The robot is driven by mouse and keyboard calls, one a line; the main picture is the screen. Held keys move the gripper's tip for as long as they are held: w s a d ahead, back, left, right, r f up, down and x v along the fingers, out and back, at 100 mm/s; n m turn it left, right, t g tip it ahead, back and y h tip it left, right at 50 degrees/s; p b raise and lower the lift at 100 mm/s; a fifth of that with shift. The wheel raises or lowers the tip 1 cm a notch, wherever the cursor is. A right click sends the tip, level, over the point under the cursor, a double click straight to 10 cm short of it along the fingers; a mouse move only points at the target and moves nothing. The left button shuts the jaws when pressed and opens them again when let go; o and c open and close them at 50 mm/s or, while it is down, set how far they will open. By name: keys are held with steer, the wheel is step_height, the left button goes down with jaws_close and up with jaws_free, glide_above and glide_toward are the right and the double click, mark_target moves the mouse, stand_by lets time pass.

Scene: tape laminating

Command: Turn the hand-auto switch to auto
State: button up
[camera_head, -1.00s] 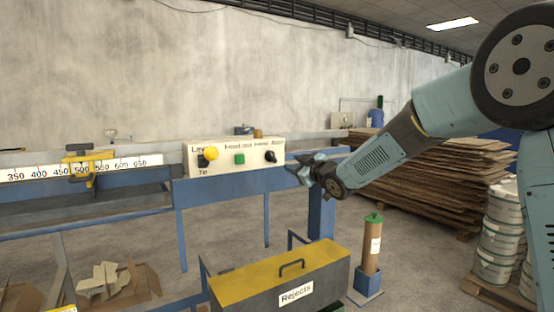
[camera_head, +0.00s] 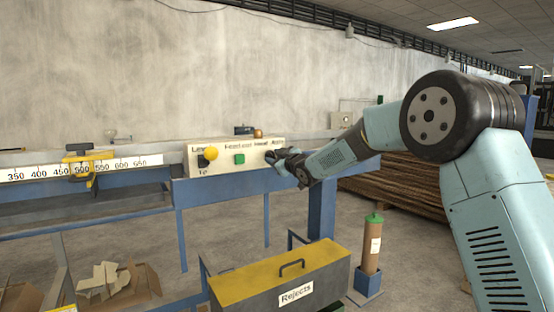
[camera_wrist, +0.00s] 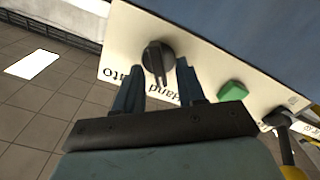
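The hand-auto switch (camera_wrist: 158,58) is a round black knob with a raised bar on a cream panel. In the wrist view the panel appears turned over, with "Hand" and "auto" printed beside the knob. My gripper (camera_wrist: 158,75) is open, its two blue-grey fingers pointing at the panel on either side of the knob's bar. I cannot tell whether they touch the knob. In the head view my gripper (camera_head: 278,158) is at the right end of the control box (camera_head: 222,165) and hides the switch.
A green square button (camera_head: 239,159) and a yellow-knobbed lever (camera_head: 210,153) are on the same box. They also show in the wrist view, the button (camera_wrist: 232,91) close to one finger. A rejects bin (camera_head: 280,268) stands below, beside a brown tube (camera_head: 371,250).

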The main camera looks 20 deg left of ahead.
jaws_close()
stand_by(0.3)
